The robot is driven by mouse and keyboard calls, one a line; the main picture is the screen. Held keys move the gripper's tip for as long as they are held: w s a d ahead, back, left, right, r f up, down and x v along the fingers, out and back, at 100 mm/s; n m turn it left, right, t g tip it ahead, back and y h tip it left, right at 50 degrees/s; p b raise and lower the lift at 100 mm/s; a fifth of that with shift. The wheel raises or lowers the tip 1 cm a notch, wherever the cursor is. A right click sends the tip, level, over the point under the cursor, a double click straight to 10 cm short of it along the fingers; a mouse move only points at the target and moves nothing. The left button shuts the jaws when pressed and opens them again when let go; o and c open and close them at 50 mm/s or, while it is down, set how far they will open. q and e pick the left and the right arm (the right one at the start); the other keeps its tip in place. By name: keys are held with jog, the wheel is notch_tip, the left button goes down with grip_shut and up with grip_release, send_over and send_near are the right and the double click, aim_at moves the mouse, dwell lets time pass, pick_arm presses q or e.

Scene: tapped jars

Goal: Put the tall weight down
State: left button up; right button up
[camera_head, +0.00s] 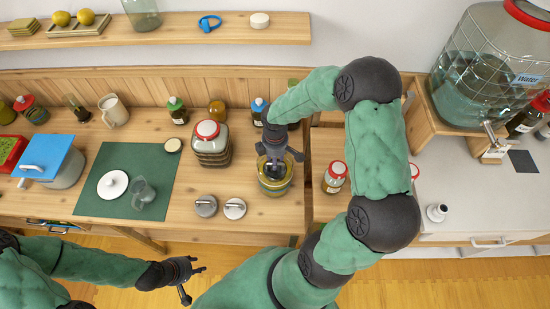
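A wide glass jar (275,183) with a yellow-green band stands at the right end of the wooden table. My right gripper (276,165) points straight down into its mouth. Its fingertips and anything between them are hidden or too dark to tell. Two round grey lid-like pieces, a left one (206,206) and a right one (234,208), lie left of that jar, near the front edge. I cannot make out for certain which thing is the tall weight. My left gripper (196,284) is open and empty, in front of the table and above the floor.
A red-lidded jar (212,145) stands left of the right gripper. A green mat (108,207) carries a white lid (112,184) and a glass pitcher (143,193). Another red-lidded jar (334,178) stands right of the gripper. Bare tabletop lies between the mat and the grey pieces.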

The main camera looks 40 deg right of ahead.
jog(key=shift+r, duration=0.25)
notch_tip(320, 180, up, 12)
jog(key=p, duration=0.1)
dwell(0.5)
jog(key=shift+s, duration=0.1)
dwell(0.4)
